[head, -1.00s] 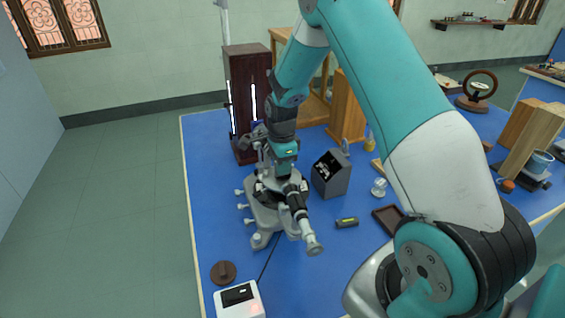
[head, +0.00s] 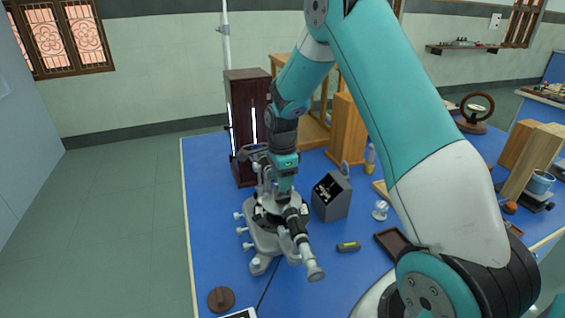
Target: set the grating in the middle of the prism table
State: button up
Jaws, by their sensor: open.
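The grey spectrometer (head: 262,240) stands on the blue bench, its black-and-grey telescope (head: 301,246) pointing to the front right. Its prism table is the dark round area (head: 263,217) at the middle, partly covered by my gripper and the instrument's tubes. My gripper (head: 282,196) points down just above this middle part. It is open, but the fingers are small and hard to separate from the spectrometer behind them. I cannot make out the grating, neither between the fingers nor on the prism table.
A tall dark wooden lamp housing (head: 247,125) stands behind the spectrometer. A grey box with a dark sloping face (head: 331,196) stands close to its right. A small level (head: 348,246), a brown tray (head: 391,243) and a round brown piece (head: 221,299) lie nearby.

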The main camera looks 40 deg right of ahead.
notch_tip(320, 180, up, 9)
jog(key=b, duration=0.2)
jog(key=s+a+r+n+y, duration=0.1)
jog(key=s+a+r+n, duration=0.35)
jog(key=a+n, duration=0.4)
jog(key=s+a+r+n+y, duration=0.1)
jog(key=s+a+n, duration=0.6)
jog(key=s+n, duration=0.3)
jog(key=s+a+r+n+y, duration=0.2)
jog(key=s+a+n, duration=0.6)
jog(key=s, duration=0.5)
jog(key=shift+s+a+r+n, duration=0.2)
jog(key=shift+s+n, duration=0.15)
jog(key=shift+n, duration=0.6)
jog(key=shift+w, duration=0.1)
jog(key=shift+o, duration=0.2)
